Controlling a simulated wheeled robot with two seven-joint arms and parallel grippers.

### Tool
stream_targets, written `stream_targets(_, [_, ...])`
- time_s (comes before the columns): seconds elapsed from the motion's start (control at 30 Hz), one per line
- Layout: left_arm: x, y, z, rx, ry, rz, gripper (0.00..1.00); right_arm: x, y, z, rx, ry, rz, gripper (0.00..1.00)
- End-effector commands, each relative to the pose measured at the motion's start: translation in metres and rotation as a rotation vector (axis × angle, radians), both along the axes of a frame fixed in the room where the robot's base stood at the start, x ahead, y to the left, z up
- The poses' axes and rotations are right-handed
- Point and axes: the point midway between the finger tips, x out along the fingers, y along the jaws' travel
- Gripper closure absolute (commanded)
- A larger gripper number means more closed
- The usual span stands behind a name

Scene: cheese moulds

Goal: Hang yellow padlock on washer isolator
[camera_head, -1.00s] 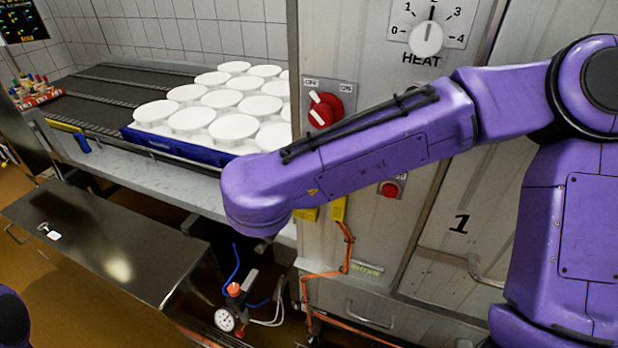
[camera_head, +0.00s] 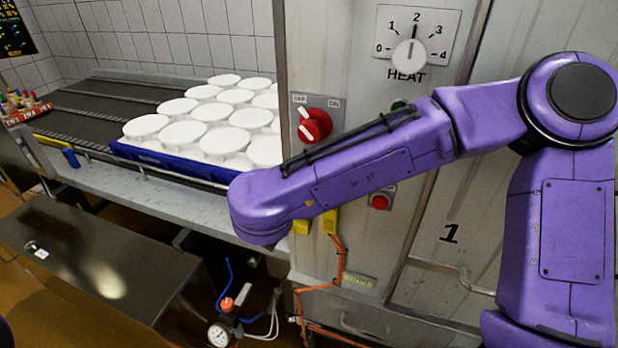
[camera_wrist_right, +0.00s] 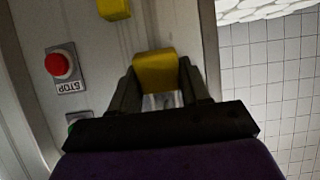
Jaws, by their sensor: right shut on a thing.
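A yellow block-like thing, apparently the yellow padlock (camera_wrist_right: 155,72), is between the fingers of my right gripper (camera_wrist_right: 158,68), which is shut on it. A grey metallic part shows between the fingers below it. In the head view the padlock (camera_head: 300,227) shows just beyond my wrist, in front of the cabinet; the gripper is hidden behind my purple arm. A red rotary switch (camera_head: 315,124), apparently the isolator, sits on a grey plate marked OFF and ON, above my wrist. Its lettering is too small to name the machine. My left gripper is out of view.
A second yellow piece (camera_head: 330,220) with an orange cable is beside the padlock. A red stop button (camera_wrist_right: 58,64) and the HEAT dial (camera_head: 409,54) are on the cabinet. A blue tray (camera_head: 150,156) of white moulds stands left of the cabinet.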

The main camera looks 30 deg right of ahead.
Motion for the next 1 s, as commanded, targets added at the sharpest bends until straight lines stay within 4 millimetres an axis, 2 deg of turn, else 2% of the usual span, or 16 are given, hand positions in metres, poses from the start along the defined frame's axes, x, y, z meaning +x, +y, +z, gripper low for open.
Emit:
stream_targets(0.17, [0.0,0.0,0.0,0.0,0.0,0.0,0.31,0.0,0.0,0.0,0.0,0.0,0.0,0.9])
stream_targets(0.2, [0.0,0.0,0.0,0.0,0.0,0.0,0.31,0.0,0.0,0.0,0.0,0.0,0.0,0.47])
stream_targets(0.27, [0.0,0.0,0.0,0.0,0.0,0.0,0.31,0.0,0.0,0.0,0.0,0.0,0.0,0.28])
stream_targets(0.3, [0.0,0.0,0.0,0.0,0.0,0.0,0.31,0.0,0.0,0.0,0.0,0.0,0.0,0.24])
stream_targets(0.63, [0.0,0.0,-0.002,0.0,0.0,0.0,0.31,-0.004,0.005,0.003,0.0,-0.002,0.0,0.24])
stream_targets(1.0, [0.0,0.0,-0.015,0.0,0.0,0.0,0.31,-0.051,0.058,0.038,-0.002,-0.004,0.001,0.24])
